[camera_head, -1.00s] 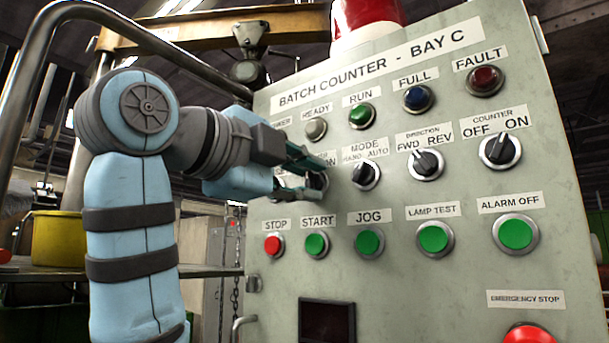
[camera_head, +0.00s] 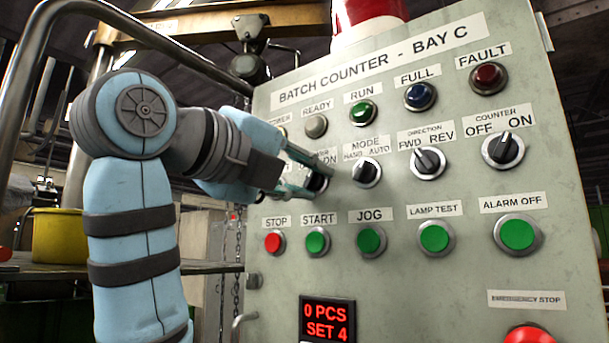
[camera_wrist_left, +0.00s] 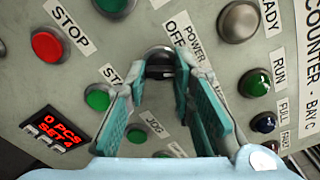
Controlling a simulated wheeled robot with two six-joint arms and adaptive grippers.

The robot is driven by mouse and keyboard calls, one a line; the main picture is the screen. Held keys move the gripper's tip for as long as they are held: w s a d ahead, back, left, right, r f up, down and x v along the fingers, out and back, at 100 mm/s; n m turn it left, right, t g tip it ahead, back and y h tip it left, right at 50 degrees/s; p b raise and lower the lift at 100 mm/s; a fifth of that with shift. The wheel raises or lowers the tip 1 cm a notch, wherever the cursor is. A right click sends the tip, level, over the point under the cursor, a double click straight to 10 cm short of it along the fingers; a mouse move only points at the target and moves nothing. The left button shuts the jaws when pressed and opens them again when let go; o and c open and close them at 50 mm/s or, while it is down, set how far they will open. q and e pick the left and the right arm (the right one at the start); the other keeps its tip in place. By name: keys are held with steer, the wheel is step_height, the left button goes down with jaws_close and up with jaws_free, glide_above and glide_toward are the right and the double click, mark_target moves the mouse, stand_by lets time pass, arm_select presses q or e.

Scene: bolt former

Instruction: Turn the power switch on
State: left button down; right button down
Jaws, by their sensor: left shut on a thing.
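The power switch (camera_head: 318,183) is a black rotary knob in a metal ring, at the left of the middle row on the grey panel. It is partly hidden by my left gripper (camera_head: 308,176) in the head view. In the left wrist view the knob (camera_wrist_left: 159,69) sits at the fingertips, beside the POWER and OFF lettering. My left gripper (camera_wrist_left: 155,84) is shut on the knob, one teal-padded finger on each side. The ON end of its label is partly covered. The counter display (camera_head: 327,319) is lit red and reads 0 PCS, SET 4. My right gripper is not in view.
The MODE knob (camera_head: 367,171) is close to the right of my left gripper. The STOP button (camera_head: 274,242) and START button (camera_head: 316,241) are just below. A metal rail (camera_head: 150,32) and a yellow bucket (camera_head: 58,237) are at the left.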

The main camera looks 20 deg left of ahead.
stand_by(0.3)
arm_select(q)
steer(key=c, duration=1.4)
jaws_free()
steer(key=shift+o, duration=0.2)
